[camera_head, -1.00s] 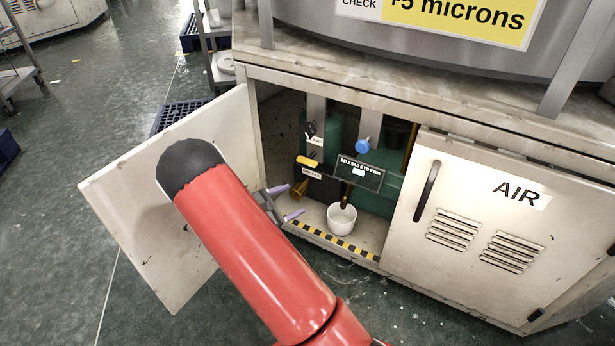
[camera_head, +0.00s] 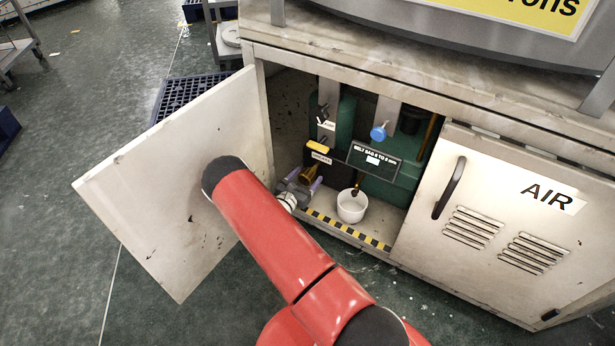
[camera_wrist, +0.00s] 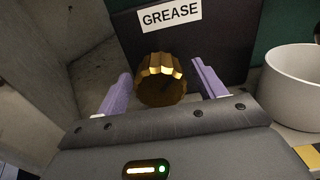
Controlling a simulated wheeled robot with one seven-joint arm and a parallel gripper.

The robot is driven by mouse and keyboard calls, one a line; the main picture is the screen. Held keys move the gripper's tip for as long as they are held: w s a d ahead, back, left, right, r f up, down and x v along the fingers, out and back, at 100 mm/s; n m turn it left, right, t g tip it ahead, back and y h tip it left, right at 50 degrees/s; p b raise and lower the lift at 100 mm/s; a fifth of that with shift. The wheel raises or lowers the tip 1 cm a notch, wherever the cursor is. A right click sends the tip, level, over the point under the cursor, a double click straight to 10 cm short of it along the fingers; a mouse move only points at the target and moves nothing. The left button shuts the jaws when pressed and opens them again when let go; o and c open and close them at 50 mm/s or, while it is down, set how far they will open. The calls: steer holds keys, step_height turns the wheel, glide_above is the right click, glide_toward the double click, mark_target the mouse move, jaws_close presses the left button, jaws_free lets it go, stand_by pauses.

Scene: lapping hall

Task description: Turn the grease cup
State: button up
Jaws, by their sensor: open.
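The grease cup (camera_wrist: 161,80) is a brass, ribbed knob in front of a dark panel with a white GREASE label (camera_wrist: 171,15). In the head view the grease cup (camera_head: 309,173) sits low inside the open cabinet, below a yellow piece. My gripper (camera_wrist: 162,83) is open, with one purple finger on each side of the cup. Gaps show between the cup and both fingers, and nothing is held. In the head view my gripper (camera_head: 304,182) is at the cabinet opening, partly hidden by my red arm.
A white cup (camera_head: 352,207) stands on the cabinet floor to the right, and shows close by in the wrist view (camera_wrist: 296,88). The open cabinet door (camera_head: 190,170) is left of my arm. A closed AIR door (camera_head: 490,255) is on the right. A blue knob (camera_head: 378,132) sits higher inside.

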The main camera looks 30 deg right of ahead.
steer(key=shift+w+d, duration=0.25)
steer(key=shift+d, duration=0.2)
steer(key=shift+c, duration=0.2)
steer(key=c, duration=0.9)
steer(key=shift+m, duration=0.3)
steer(key=m+b, duration=0.1)
steer(key=m, duration=0.3)
steer(key=shift+m+b, duration=0.4)
steer(key=shift+m, duration=1.6)
